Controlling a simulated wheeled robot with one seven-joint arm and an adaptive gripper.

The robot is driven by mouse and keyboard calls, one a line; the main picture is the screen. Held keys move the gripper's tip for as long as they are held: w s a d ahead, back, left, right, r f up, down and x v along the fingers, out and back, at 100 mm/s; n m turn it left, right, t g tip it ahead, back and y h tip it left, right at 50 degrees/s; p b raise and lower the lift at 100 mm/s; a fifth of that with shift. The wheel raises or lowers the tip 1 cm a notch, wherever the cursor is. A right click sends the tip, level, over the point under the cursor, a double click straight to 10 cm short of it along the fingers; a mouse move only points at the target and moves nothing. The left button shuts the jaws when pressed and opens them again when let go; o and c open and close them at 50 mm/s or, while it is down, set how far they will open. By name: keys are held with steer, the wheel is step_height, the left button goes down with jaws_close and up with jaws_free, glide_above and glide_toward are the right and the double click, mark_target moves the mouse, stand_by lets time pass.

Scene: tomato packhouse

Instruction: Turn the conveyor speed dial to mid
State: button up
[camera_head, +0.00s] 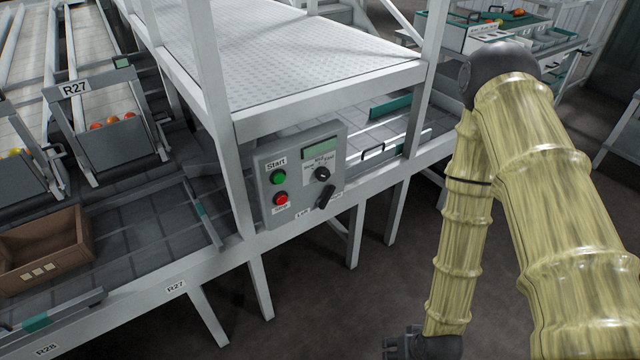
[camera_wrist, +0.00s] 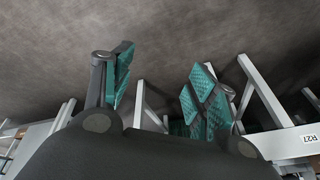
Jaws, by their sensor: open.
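The grey control panel (camera_head: 262,215) is fixed to the white frame in the middle of the head view. Its speed dial (camera_head: 322,174) is a round black knob under small labels, with "Mid" at the top. I cannot tell which label the dial points to. Below it is a second black knob (camera_head: 325,196), slanted. My gripper (camera_head: 392,347) hangs low at the bottom of the head view, right of and below the panel, apart from it. In the wrist view my gripper (camera_wrist: 163,88) is open, with teal finger pads spread and nothing between them.
The panel also has a green Start button (camera_head: 278,177), a red button (camera_head: 281,199) and a small display (camera_head: 320,148). White frame legs (camera_head: 357,230) stand below the panel. A brown crate (camera_head: 45,250) sits at left. The floor (camera_head: 310,290) before the panel is clear.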

steer(key=w+a+r+n+t+y+b, duration=0.1)
steer(key=w+a+t+b, duration=0.15)
steer(key=w, duration=0.55)
steer(key=w+a+r+t+y+b, duration=0.1)
steer(key=w+a+r+t+b, duration=0.15)
steer(key=w, duration=0.45)
steer(key=n+t+y+b, duration=0.4)
steer(key=t+y+b, duration=0.25)
steer(key=b, duration=0.55)
glide_toward(325, 176)
steer(key=shift+g+y, duration=0.25)
steer(key=shift+y, duration=0.1)
steer(key=x, duration=0.9)
steer(key=shift+w+d+f+b, duration=0.1)
steer(key=shift+w+d+b, duration=0.05)
steer(key=shift+w+b, duration=0.25)
steer(key=shift+s, duration=0.1)
steer(key=shift+c, duration=0.2)
steer(key=c, duration=1)
